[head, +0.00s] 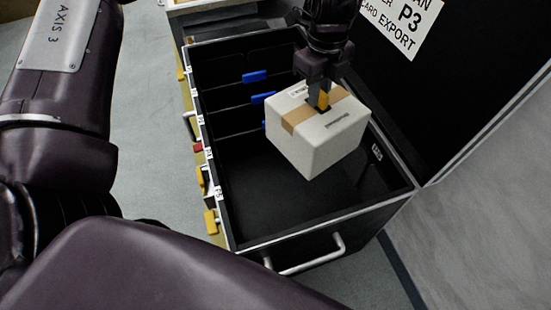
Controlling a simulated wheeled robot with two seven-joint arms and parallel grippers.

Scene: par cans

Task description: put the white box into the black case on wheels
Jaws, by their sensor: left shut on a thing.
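The white box (318,143) has a tan tape strip across it and dark print on its sides. My left gripper (320,98) is shut on its top and holds it, slightly tilted, over the open black case (297,232). The case has a silver rim, a front handle and an open interior with dividers at the back. The floor of the case shows below and left of the box. I cannot tell how far the box is above that floor. The case's wheels are hidden. My right gripper is not in view.
The case's raised dark lid (440,80), with a white label (405,22), stands at the right. Blue tabs (262,98) sit on the dividers. Yellow and red tabs line the left rim. A grey panel (480,200) is at the right. Grey floor (150,130) shows at the left.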

